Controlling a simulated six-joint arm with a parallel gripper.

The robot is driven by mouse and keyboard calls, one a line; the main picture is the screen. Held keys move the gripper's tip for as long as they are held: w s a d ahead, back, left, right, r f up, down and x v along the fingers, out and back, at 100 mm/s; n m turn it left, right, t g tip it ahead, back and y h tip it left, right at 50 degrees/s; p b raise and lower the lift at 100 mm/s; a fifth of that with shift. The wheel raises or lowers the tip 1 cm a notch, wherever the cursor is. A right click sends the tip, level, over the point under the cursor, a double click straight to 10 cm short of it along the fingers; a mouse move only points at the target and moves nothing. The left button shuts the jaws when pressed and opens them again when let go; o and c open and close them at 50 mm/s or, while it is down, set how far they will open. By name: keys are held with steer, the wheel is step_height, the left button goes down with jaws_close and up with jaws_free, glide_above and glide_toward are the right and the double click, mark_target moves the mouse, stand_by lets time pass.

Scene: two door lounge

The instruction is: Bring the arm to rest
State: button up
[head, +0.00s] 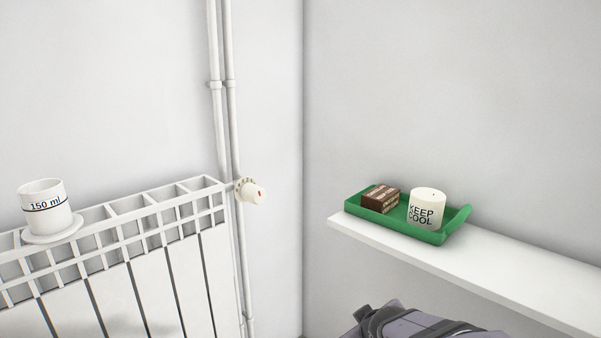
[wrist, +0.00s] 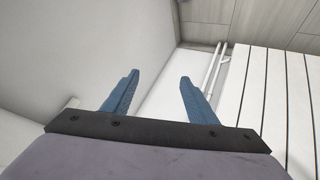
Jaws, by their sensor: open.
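My gripper (wrist: 158,80) shows in the wrist view with its two blue fingers spread wide apart. Nothing is between the fingers. In the head view, a grey and black part of my arm shows at the bottom edge, below the white shelf; the fingers are not visible there.
A white radiator (head: 165,275) stands at left with a 150 ml cup (head: 46,210) on a saucer (head: 52,232). A valve knob (head: 250,191) sits by the pipes (head: 226,110). A shelf (head: 480,262) holds a green tray (head: 398,226) with a chocolate block (head: 381,198) and a KEEP COOL candle (head: 427,208).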

steer(key=s+d+f+m+g+p, duration=0.1)
steer(key=s+f+m+g, duration=0.25)
steer(key=s, duration=0.75)
steer(key=s+d+f+m+g+p, duration=0.1)
steer(key=s+f+m+g, duration=0.3)
steer(key=s, duration=0.7)
step_height(320, 180, up, 29)
steer(key=s+n+p, duration=0.1)
steer(key=p, duration=2.8)
steer(key=shift+s+a+g, duration=0.2)
steer(key=shift+a+g, duration=0.2)
steer(key=shift+g, duration=0.05)
steer(key=shift+f, duration=0.15)
